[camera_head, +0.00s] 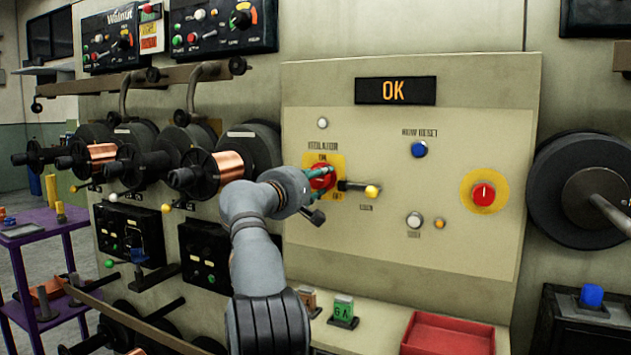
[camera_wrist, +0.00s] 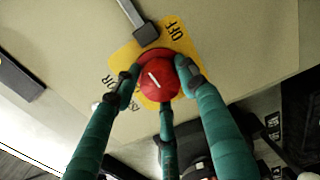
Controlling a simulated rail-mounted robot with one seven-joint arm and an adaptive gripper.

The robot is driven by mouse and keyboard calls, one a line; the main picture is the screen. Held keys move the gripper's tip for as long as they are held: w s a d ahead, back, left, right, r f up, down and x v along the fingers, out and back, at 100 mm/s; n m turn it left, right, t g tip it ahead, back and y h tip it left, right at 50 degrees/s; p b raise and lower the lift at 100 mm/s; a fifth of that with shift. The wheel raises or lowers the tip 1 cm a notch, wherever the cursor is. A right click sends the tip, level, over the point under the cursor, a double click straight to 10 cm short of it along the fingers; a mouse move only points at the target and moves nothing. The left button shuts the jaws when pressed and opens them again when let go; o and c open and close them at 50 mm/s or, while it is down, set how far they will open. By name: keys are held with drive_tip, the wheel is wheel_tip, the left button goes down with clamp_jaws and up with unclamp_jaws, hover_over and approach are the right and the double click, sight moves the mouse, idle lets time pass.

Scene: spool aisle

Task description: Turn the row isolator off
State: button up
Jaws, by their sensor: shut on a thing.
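The row isolator is a red round knob (camera_head: 317,182) on a yellow plate (camera_head: 338,163), under the ISOLATOR label on the beige panel. My gripper (camera_head: 324,177) is shut on the knob. In the wrist view its three teal fingers (camera_wrist: 160,85) close around the red knob (camera_wrist: 158,80). A white mark shows on the knob's face. OFF shows on the yellow plate (camera_wrist: 176,28) at the upper right in that view. I cannot tell from the mark which position the knob points to.
A dark lever with a yellow ball end (camera_head: 372,191) sits close right of the knob. A blue button (camera_head: 419,149) and a red button on a yellow disc (camera_head: 484,194) are further right. The display (camera_head: 395,91) reads OK. A red tray (camera_head: 448,337) lies below.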

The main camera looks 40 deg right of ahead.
drive_tip(key=shift+s+d, duration=0.25)
drive_tip(key=o, duration=1.2)
drive_tip(key=shift+s, duration=0.1)
drive_tip(key=shift+c, duration=0.2)
drive_tip(key=shift+a, duration=0.15)
drive_tip(key=shift+a, duration=0.5)
drive_tip(key=v, duration=1.1)
drive_tip(key=shift+d+r, duration=0.1)
